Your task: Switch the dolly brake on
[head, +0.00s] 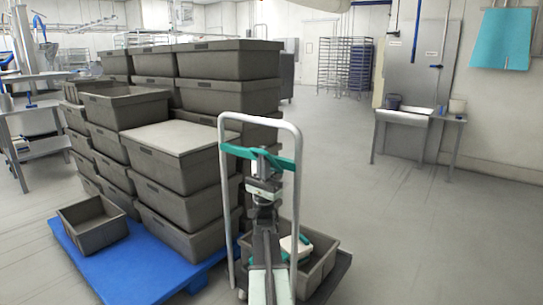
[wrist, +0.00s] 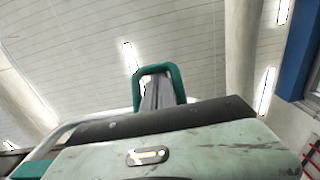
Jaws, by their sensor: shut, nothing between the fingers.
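The dolly has a white tubular handle (head: 297,190) with a teal bar (head: 287,162) across it, which may be the brake lever. The dolly's dark deck (head: 335,280) carries a grey crate (head: 323,262). My gripper (head: 262,156) is shut and empty, raised in front of the handle at about the height of the teal bar. I cannot tell whether it touches the bar. My arm hides part of the dolly. In the wrist view, white tube (wrist: 72,130) and a piece of teal (wrist: 35,170) show at the lower left.
A blue pallet (head: 125,275) with stacked grey crates (head: 180,195) stands close on the left. A teal and white item (head: 296,246) lies in the dolly's crate. A sink table (head: 405,117) stands at the right wall. The floor to the right is clear.

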